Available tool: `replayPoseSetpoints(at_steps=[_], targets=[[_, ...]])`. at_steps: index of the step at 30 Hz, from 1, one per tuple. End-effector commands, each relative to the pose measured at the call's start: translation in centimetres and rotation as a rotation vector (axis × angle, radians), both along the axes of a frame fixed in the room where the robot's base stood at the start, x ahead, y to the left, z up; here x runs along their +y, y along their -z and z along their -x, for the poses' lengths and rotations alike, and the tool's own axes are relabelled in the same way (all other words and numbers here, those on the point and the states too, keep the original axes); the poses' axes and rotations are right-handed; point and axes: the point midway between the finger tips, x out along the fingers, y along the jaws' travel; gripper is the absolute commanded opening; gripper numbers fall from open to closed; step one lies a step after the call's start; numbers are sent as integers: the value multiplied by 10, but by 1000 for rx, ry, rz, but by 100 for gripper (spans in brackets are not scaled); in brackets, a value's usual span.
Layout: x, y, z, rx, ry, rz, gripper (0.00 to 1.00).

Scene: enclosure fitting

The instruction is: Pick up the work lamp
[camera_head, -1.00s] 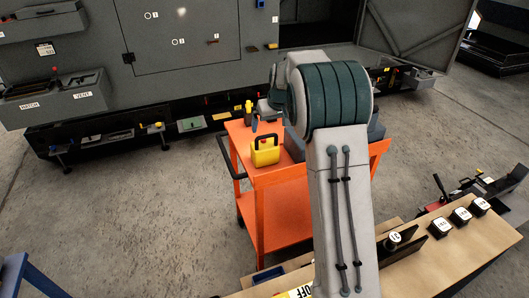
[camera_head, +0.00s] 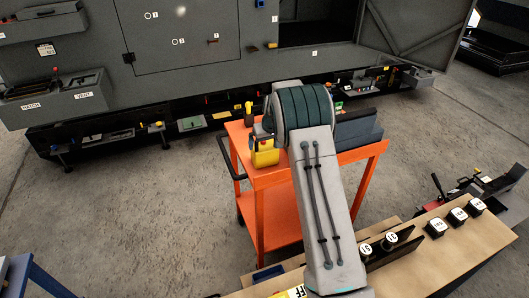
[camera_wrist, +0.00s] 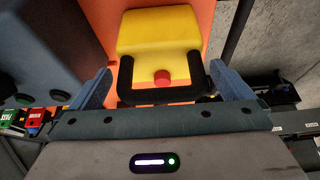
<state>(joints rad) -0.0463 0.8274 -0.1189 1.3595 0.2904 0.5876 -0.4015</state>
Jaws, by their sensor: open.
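The work lamp (camera_head: 265,158) is a yellow block with a black handle and a red button, standing on the orange cart (camera_head: 262,182). My arm partly covers it in the head view. In the wrist view the yellow lamp (camera_wrist: 158,36) is straight ahead, with its black handle nearest me. My gripper (camera_wrist: 163,88) is open, one blue finger on each side of the handle. A small gap shows between each finger and the handle; I see no clear contact. In the head view my fingers are mostly hidden behind my arm.
A blue-grey bin (camera_head: 358,130) stands on the cart, right of the lamp. A yellow-and-black tool (camera_head: 248,111) is behind the lamp. The large grey enclosure (camera_head: 180,60) is behind the cart. A wooden bench (camera_head: 440,240) with labelled black blocks is at front right. Open floor lies left.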

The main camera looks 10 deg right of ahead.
Motion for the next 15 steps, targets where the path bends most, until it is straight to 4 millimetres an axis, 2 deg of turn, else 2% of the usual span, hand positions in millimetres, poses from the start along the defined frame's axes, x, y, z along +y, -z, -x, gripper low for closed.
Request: replayPoseSetpoints(at_steps=[7, 15], targets=[[3, 27, -10, 3, -1, 0, 100], [4, 34, -13, 1, 0, 0, 100]])
